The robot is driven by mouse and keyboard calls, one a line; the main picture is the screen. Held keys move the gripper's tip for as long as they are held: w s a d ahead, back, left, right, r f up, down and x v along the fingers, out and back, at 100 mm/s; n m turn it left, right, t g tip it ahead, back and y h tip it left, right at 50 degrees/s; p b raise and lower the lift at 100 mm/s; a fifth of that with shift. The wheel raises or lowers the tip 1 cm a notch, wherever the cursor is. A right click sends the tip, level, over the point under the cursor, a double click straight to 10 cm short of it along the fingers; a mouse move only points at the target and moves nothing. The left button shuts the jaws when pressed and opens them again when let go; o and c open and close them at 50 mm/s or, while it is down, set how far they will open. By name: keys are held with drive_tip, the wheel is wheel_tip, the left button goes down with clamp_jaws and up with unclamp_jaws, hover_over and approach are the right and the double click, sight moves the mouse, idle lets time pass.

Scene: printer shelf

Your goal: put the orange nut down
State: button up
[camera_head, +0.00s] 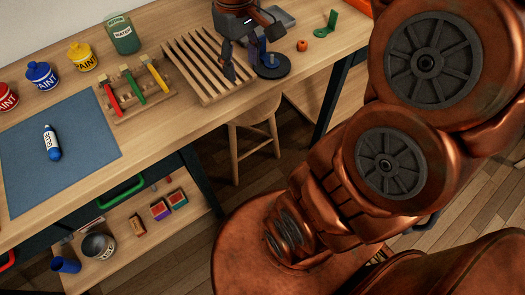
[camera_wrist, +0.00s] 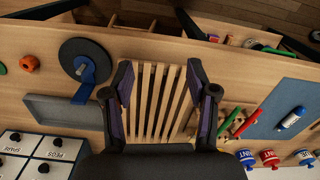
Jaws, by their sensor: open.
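The orange nut (camera_head: 302,45) lies on the bare wooden tabletop, right of the black disc with a blue part. It also shows in the wrist view (camera_wrist: 29,63) at the far left, as a small orange piece with a dark centre. My gripper (camera_head: 242,62) is open and empty above the slatted wooden rack. In the wrist view its two fingers (camera_wrist: 160,75) stand wide apart with only rack slats seen between them. The nut is well to the side of the gripper, apart from it.
The black disc with a blue part (camera_head: 271,65) stands close beside my gripper. A green bracket (camera_head: 326,25) is near the nut. The slatted rack (camera_head: 200,65), a tool holder (camera_head: 135,100), paint pots and a blue mat (camera_head: 85,145) fill the left. A grey tray (camera_wrist: 65,112) lies beside the rack.

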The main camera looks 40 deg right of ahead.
drive_tip(key=s+a+f+m, duration=0.1)
drive_tip(key=s+a+f, duration=0.2)
drive_tip(key=s, duration=0.5)
drive_tip(key=s+a+f+g, duration=0.1)
drive_tip(key=s+a+f, duration=0.3)
drive_tip(key=s, duration=0.4)
drive_tip(key=shift+f+m, duration=0.4)
drive_tip(key=shift+f, duration=0.4)
drive_tip(key=shift+s, duration=0.1)
